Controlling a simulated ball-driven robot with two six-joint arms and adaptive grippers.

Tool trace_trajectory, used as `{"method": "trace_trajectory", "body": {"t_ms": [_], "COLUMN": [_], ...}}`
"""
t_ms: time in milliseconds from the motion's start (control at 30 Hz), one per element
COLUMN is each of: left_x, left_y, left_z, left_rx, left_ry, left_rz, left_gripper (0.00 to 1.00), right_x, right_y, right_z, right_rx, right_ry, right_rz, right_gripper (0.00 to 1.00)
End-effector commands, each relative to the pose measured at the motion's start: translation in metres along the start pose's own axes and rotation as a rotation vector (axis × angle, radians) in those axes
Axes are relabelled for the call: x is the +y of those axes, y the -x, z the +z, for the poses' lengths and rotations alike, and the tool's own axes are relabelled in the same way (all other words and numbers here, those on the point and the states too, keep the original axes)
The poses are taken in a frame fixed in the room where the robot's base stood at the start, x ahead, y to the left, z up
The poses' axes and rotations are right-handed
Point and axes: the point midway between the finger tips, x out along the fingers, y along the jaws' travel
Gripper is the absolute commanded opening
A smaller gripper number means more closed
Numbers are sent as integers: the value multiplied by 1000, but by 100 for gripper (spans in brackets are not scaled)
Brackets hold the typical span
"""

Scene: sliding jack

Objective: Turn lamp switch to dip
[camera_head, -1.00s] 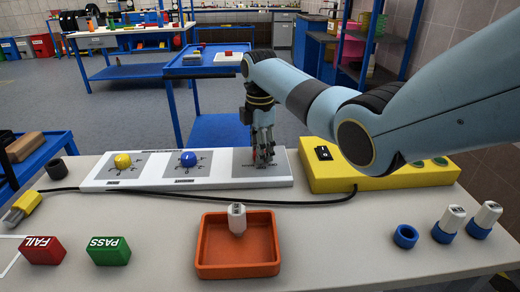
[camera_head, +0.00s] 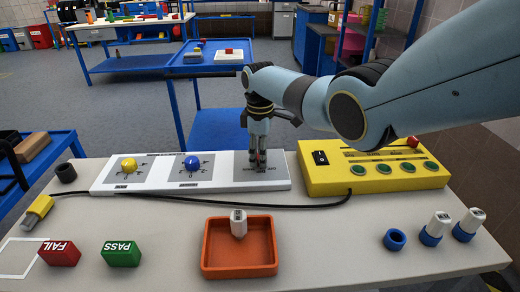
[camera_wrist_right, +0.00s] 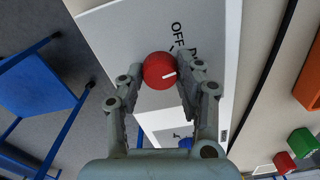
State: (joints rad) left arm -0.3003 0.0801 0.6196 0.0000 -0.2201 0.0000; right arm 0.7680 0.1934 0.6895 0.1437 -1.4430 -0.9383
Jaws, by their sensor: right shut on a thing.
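A white switch panel (camera_head: 215,184) lies at the back of the table with a yellow knob (camera_head: 128,164) and a blue knob (camera_head: 191,162). My right gripper (camera_head: 257,163) is down over its right-hand grey plate and hides the knob there. In the wrist view this is a round red knob (camera_wrist_right: 158,71), and the fingers of my right gripper (camera_wrist_right: 162,80) are shut on its two sides. Its white line points right and slightly up. My left gripper is out of view.
A yellow box (camera_head: 330,183) with green buttons and a red button stands right of the panel. A black cable (camera_head: 240,206) runs in front of the panel. An orange tray (camera_head: 238,270), FAIL (camera_head: 60,253) and PASS (camera_head: 121,253) blocks stand nearer.

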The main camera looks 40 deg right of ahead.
Motion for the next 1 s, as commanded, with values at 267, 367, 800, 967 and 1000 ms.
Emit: {"method": "trace_trajectory", "body": {"t_ms": [267,367,800,967,1000], "left_x": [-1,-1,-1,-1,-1], "left_y": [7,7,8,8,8], "left_z": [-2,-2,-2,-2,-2], "left_rx": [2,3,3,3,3], "left_ry": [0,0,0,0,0], "left_rz": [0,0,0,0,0], "left_gripper": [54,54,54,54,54], "right_x": [0,0,0,0,0], "right_y": [0,0,0,0,0], "right_z": [0,0,0,0,0], "right_rx": [-1,-1,0,0,0], "right_ry": [-121,-143,-161,-161,-160], "right_rz": [-1,0,0,0,0], "right_gripper": [3,3,3,48,53]}}
